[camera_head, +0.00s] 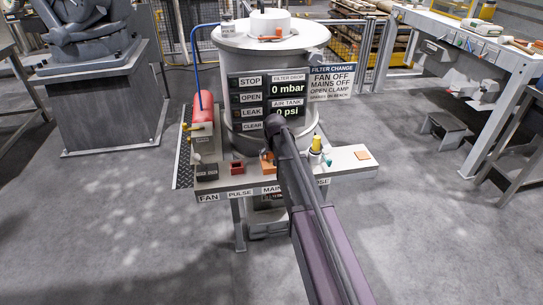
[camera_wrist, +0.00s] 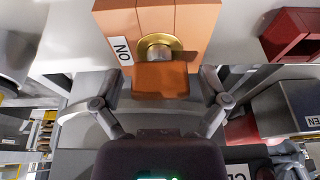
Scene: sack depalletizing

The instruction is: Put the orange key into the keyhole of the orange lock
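The orange lock (camera_wrist: 185,22) is a block at the top of the wrist view, with an "ON" label and a brass ring around its keyhole (camera_wrist: 174,42). The orange key (camera_wrist: 160,80) has a flat square head in front of the ring. Its grey shank (camera_wrist: 158,53) lines up with the ring and seems to be in it; how deep I cannot tell. My gripper (camera_wrist: 160,75) has one finger on each side of the key head, with a gap showing on both sides. In the head view my arm partly hides the lock (camera_head: 268,165), and the key cannot be made out.
A red box (camera_wrist: 300,33) stands right of the lock in the wrist view; the head view shows it left of the lock (camera_head: 237,167). A yellow-topped fitting (camera_head: 316,145) and an orange plate (camera_head: 361,155) are to the right. The filter vessel (camera_head: 247,62) rises behind.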

